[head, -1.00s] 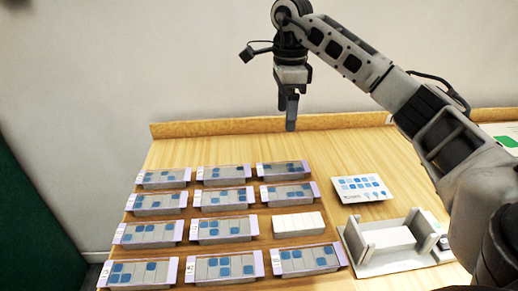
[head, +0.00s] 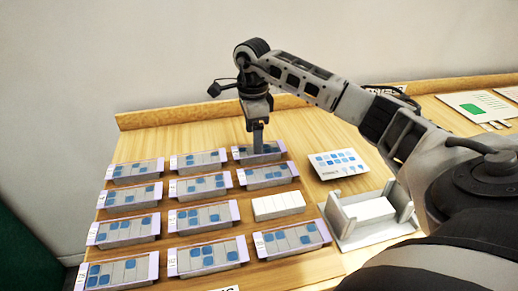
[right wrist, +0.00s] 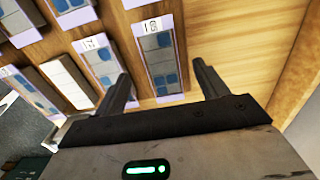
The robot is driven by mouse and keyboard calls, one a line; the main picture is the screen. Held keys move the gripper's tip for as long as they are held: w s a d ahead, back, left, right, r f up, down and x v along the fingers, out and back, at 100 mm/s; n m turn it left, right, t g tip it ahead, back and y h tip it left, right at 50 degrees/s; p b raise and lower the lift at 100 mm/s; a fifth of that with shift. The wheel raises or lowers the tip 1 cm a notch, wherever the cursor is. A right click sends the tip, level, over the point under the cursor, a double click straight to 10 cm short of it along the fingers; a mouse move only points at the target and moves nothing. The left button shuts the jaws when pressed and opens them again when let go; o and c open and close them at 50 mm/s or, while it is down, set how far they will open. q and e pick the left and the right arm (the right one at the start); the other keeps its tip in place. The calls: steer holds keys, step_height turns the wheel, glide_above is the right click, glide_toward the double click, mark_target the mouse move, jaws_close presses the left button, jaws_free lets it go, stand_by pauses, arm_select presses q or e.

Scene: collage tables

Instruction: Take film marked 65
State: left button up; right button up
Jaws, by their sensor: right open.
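Several shallow grey trays with blue square tiles and lilac ends stand in rows on the wooden table; their end labels are too small to read in the head view, so I cannot tell which is marked 65. My right gripper (head: 258,143) points down at the back right tray (head: 272,152) and partly hides it. Nothing is held. My left gripper is out of view.
A plain white block (head: 278,206) sits in the right column of trays. A white holder (head: 345,238) and a card with blue squares (head: 338,163) lie to the right. A raised wooden lip (head: 180,113) runs along the back edge.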

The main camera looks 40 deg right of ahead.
mark_target(242, 152)
steer(key=shift+d+f, duration=0.1)
steer(key=shift+f, duration=1.4)
steer(key=c, duration=1)
steer(key=shift+c, duration=0.2)
steer(key=shift+r, duration=0.15)
